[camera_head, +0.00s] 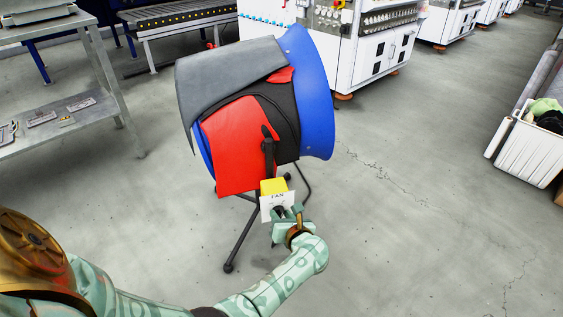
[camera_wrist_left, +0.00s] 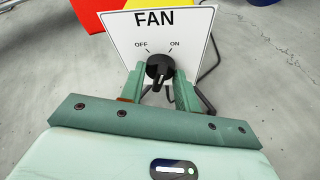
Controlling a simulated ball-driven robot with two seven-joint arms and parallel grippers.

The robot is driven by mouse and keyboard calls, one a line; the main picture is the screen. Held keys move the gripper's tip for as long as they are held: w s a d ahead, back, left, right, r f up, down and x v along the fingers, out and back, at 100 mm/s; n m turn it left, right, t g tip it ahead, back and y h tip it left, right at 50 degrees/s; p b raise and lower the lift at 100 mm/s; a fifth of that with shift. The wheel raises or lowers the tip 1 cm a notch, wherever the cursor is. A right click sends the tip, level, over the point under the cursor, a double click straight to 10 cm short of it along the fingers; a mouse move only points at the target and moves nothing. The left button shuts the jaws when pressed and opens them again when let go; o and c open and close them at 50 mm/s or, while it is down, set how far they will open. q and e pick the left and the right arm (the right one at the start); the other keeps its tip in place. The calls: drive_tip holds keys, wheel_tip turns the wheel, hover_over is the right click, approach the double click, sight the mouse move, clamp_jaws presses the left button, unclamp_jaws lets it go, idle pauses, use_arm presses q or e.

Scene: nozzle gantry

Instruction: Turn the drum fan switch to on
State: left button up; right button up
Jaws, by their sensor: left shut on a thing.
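The drum fan (camera_head: 316,95) has a blue round housing, stands on dark legs and is draped with red and grey pieces. Its yellow switch box (camera_head: 273,186) bears a white plate lettered FAN (camera_wrist_left: 118,42), with OFF at left and ON at right. The black switch knob (camera_wrist_left: 160,67) is on the plate below these words. Its ridge runs roughly up and down in the left wrist view; which mark it points to I cannot tell. My left gripper (camera_head: 289,216) is shut on the knob, one finger on each side. The knob is mostly hidden in the head view. My right gripper is not in view.
A grey metal shelf (camera_head: 70,118) with small flat pieces stands at left. A roller conveyor (camera_head: 175,15) and a white machine (camera_head: 345,50) stand behind the fan. A white bin (camera_head: 527,150) with cloths is at right. The floor between fan and bin is clear.

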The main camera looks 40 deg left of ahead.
use_arm(q)
drive_tip(key=shift+d+f+m+g+b, duration=0.15)
drive_tip(key=shift+m+g+b, duration=0.2)
drive_tip(key=shift+m, duration=0.55)
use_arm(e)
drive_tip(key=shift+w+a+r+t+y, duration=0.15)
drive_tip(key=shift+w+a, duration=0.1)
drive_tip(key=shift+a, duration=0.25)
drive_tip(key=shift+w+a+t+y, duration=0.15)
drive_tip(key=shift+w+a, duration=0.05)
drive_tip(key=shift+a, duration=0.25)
use_arm(q)
drive_tip(key=shift+y, duration=0.3)
drive_tip(key=shift+w, duration=0.1)
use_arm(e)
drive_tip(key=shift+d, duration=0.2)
use_arm(q)
drive_tip(key=o, duration=1)
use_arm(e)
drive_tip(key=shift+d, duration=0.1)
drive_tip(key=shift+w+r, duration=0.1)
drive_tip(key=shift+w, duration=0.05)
